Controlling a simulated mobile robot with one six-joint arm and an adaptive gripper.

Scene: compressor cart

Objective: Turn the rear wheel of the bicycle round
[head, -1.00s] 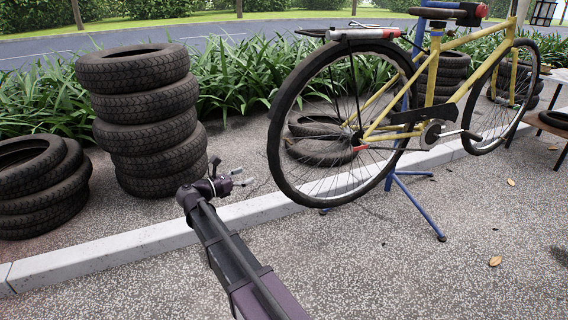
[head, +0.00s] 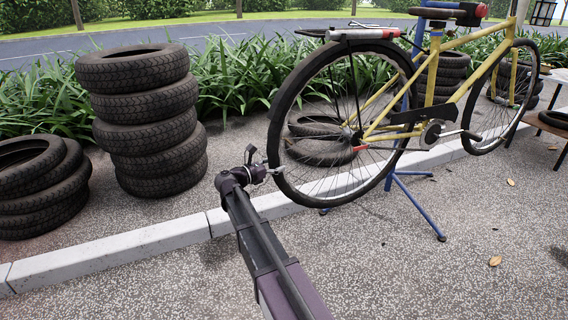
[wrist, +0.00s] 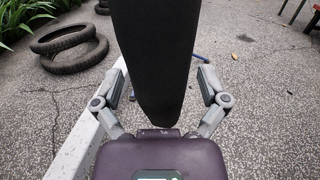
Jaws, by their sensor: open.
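The yellow bicycle (head: 462,42) hangs in a blue repair stand (head: 412,205), its rear wheel (head: 277,158) off the ground at the left. My gripper (head: 277,169) is at the left edge of that wheel, low on the tyre. In the wrist view the dark tyre (wrist: 157,60) runs down the middle between the two open fingers of my gripper (wrist: 160,82), one on each side. A gap shows between the tyre and each finger. In the head view the fingertips are small and partly hidden by the tyre.
A tall tyre stack (head: 150,120) and a lower tyre stack (head: 40,188) stand at the left. Loose tyres (head: 320,150) lie behind the wheel, also in the wrist view (wrist: 70,45). A pale kerb (head: 150,240) crosses the ground.

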